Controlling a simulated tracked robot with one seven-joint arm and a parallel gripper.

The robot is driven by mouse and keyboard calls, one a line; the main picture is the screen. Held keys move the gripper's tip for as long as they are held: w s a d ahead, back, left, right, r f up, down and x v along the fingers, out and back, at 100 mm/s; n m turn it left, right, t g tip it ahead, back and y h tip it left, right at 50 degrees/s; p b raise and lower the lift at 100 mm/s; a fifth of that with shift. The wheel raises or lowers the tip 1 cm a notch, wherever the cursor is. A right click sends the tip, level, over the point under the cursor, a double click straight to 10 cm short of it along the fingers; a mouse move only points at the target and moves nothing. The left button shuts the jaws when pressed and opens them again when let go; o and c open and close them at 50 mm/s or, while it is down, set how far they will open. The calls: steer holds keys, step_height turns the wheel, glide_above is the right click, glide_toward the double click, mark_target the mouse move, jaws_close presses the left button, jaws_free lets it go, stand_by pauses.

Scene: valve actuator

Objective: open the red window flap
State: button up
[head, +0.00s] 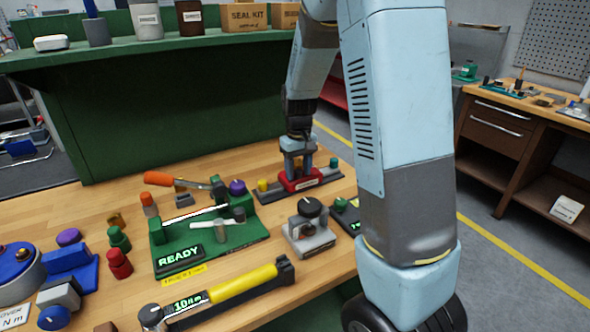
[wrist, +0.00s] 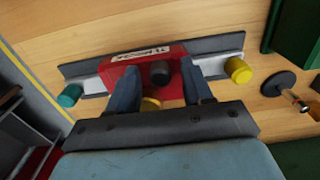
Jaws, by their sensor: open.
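A red piece (head: 317,184) with a white label sits on a long grey base (head: 275,203) at the back right of the bench. In the wrist view the red piece (wrist: 172,57) carries a dark round knob (wrist: 160,73). I cannot tell whether this red piece is the window flap or its housing. My gripper (head: 297,171) points down over it. In the wrist view my gripper (wrist: 160,70) is open, with one finger on each side of the dark knob; contact is unclear. The fingers hide part of the red piece, and a yellow part (wrist: 150,104) shows between them.
A yellow knob (wrist: 238,70) and a teal knob (wrist: 69,95) flank the red piece. A green READY fixture (head: 208,230) with an orange-handled lever, a grey dial block (head: 309,235) and a yellow torque wrench (head: 225,292) lie nearer. A green shelf (head: 190,110) stands behind.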

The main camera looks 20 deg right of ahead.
jaws_close()
stand_by(0.3)
